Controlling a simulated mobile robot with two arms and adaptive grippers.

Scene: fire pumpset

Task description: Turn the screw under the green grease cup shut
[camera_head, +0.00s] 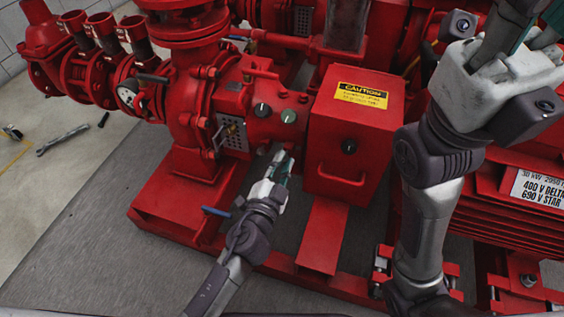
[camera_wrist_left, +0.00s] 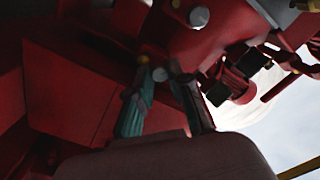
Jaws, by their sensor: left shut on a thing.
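The green grease cup (camera_head: 289,117) sits on the red pump's bearing housing (camera_head: 270,128), right of a dark cup (camera_head: 262,110). My left gripper (camera_head: 281,157) reaches up from below to the housing's front, just under the green cup. In the left wrist view its two fingers (camera_wrist_left: 166,82) stand on either side of a small round grey screw head (camera_wrist_left: 160,75), and it is shut on it. The fingers hide the screw in the head view. My right gripper (camera_head: 548,22) is raised at the upper right, partly cut off; its opening cannot be made out.
A red box with a yellow caution label (camera_head: 361,95) stands close to the right of my left gripper. A blue-handled lever (camera_head: 216,212) is left of my left wrist. A wrench (camera_head: 62,139) lies on the open floor at left.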

